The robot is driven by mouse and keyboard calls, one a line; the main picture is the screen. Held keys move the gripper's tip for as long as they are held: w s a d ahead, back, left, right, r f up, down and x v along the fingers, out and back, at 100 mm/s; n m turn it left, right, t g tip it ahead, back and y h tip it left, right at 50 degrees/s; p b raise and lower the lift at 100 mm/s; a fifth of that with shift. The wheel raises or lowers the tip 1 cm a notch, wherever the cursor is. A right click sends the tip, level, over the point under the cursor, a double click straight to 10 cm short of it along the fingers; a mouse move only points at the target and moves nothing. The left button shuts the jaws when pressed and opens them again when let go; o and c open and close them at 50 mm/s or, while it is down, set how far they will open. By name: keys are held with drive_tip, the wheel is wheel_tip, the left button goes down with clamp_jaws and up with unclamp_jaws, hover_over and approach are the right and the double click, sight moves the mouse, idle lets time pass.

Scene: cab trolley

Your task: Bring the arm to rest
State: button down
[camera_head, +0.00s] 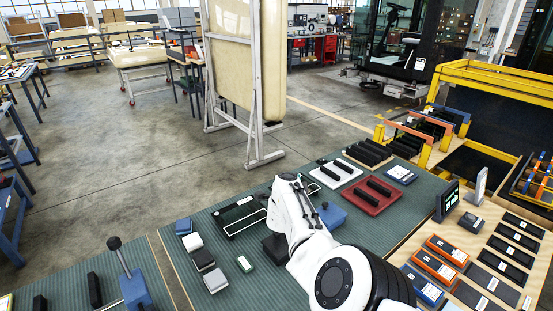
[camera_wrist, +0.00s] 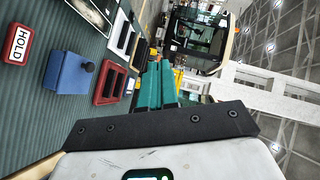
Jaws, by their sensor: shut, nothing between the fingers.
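My gripper (camera_wrist: 160,72) shows in the wrist view as two teal fingers lying side by side, shut with nothing between them. The fingers point away over the bench toward the vehicle cab in the background and touch nothing that I can see. In the head view my white arm reaches over the green bench mat (camera_head: 215,222). The fingers cannot be made out there.
A blue block with a black knob (camera_wrist: 70,73) and a red-framed HOLD sign (camera_wrist: 17,45) are on the bench. A red tray (camera_head: 371,196) holds black bars. Several small boxes, such as a white one (camera_head: 215,280), lie left of my arm. A yellow rack (camera_head: 497,82) stands right.

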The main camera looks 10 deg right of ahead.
drive_tip(key=s+d+f+n+t+y+b, duration=0.1)
drive_tip(key=s+d+f+n+y, duration=0.15)
drive_tip(key=d+f+n, duration=0.2)
drive_tip(key=s+d+f+n+t+y, duration=0.1)
drive_tip(key=s+d+f+n, duration=0.25)
drive_tip(key=d, duration=0.25)
drive_tip(key=s+d+f+n+g+y, duration=0.1)
drive_tip(key=s+f+n, duration=0.1)
drive_tip(key=s+f, duration=0.1)
drive_tip(key=s+f+n+g+y+b, duration=0.1)
drive_tip(key=s+f+n, duration=0.1)
drive_tip(key=s, duration=0.3)
drive_tip(key=s+d+f+n+g+y, duration=0.1)
drive_tip(key=s+f+n+y, duration=0.1)
drive_tip(key=s+f, duration=0.2)
drive_tip(key=shift+s+d+f+g+b, duration=0.35)
drive_tip(key=shift+s+g, duration=0.05)
drive_tip(key=s+a+f+n+g+h+b, duration=0.1)
drive_tip(key=s+g, duration=0.4)
drive_tip(key=s, duration=1.7)
drive_tip(key=s+a+f+n+g+h+b, duration=0.1)
drive_tip(key=s+g, duration=0.5)
drive_tip(key=s, duration=1.6)
drive_tip(key=shift+a+f+n+g, duration=0.2)
drive_tip(key=shift+f+n+g, duration=0.1)
drive_tip(key=shift+n, duration=0.6)
drive_tip(key=shift+s, duration=0.1)
